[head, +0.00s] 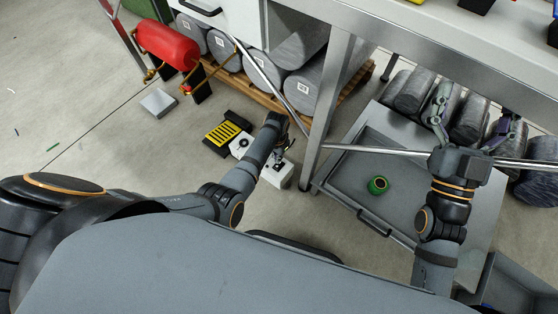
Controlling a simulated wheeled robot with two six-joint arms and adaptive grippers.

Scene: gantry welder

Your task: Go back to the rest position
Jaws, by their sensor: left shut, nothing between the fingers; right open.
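My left gripper (281,150) is at the end of the arm that comes in from the left. It is small in view, shut and holding nothing, above a white boxy device (277,174) on the floor. I cannot tell whether it touches the device. My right gripper (474,108) is open and empty, its two fingers spread wide. It is beside the workbench frame, over the grey rolls at the right, with a metal bar passing close to its base.
A grey open drawer (345,185) holds a green round object (378,185). The metal bench leg (325,125) stands between my arms. Grey rolls (325,88) lie on a wooden pallet. A red tank (166,44) and a black-yellow box (222,133) are at the left. Open floor lies left.

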